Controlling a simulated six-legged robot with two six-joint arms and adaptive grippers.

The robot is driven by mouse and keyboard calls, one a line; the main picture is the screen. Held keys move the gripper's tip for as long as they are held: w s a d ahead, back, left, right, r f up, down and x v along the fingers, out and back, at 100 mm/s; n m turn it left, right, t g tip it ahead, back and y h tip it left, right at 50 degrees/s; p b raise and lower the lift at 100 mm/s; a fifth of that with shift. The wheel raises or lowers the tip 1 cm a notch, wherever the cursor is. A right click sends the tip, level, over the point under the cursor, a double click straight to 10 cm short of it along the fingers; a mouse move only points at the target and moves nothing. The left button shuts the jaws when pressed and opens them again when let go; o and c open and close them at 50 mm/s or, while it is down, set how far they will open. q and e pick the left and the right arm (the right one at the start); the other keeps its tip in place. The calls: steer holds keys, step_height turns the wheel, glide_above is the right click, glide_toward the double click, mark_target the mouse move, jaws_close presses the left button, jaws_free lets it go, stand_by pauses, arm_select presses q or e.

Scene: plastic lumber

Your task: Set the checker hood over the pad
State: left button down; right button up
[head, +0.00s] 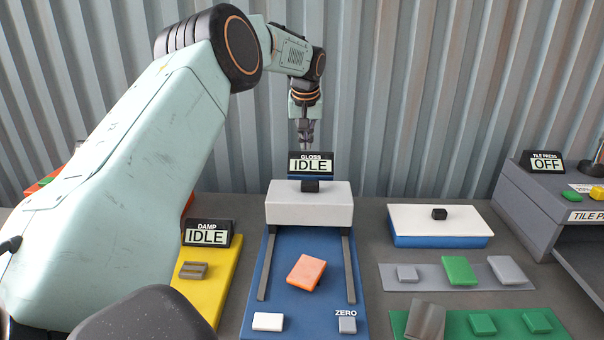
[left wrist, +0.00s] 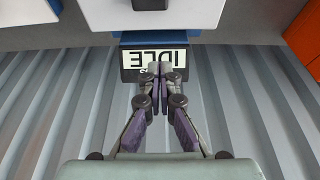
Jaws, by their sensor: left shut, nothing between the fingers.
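The checker hood (head: 310,206) is a white block with a black knob (head: 311,186) on top. It sits at the far end of two dark rails on the blue gloss checker base (head: 287,318). An orange tile (head: 306,273) lies skewed between the rails, in front of the hood; I cannot tell the pad apart from the base. My left gripper (head: 306,146) is shut and empty, above and behind the GLOSS display reading IDLE (head: 311,165). In the left wrist view the closed fingers (left wrist: 157,72) overlap that display, and part of the white hood (left wrist: 190,15) shows above. My right gripper is not seen.
A yellow damp checker (head: 220,277) reading IDLE stands left. A white-topped blue box (head: 418,218) with a black knob stands right. Several tiles lie on grey and green strips (head: 435,285) at front right. The tile press (head: 540,205) reads OFF. A corrugated wall (head: 420,100) stands behind.

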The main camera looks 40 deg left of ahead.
arm_select(q)
steer(key=x, duration=0.8)
steer(key=shift+w+d+f, duration=0.2)
steer(key=shift+w+d, duration=0.05)
steer(key=shift+w, duration=0.1)
steer(key=shift+a+f, duration=0.2)
steer(key=shift+f, duration=0.4)
steer(key=shift+s, duration=0.1)
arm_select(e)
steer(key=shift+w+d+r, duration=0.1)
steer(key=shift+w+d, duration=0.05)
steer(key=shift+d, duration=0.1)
arm_select(q)
steer(key=shift+d, duration=0.15)
steer(key=shift+s+d, duration=0.25)
steer(key=shift+s+d+p, duration=0.35)
steer(key=shift+s+p, duration=0.1)
steer(key=shift+s, duration=0.15)
steer(key=shift+s+d, duration=0.5)
steer(key=shift+d, duration=0.05)
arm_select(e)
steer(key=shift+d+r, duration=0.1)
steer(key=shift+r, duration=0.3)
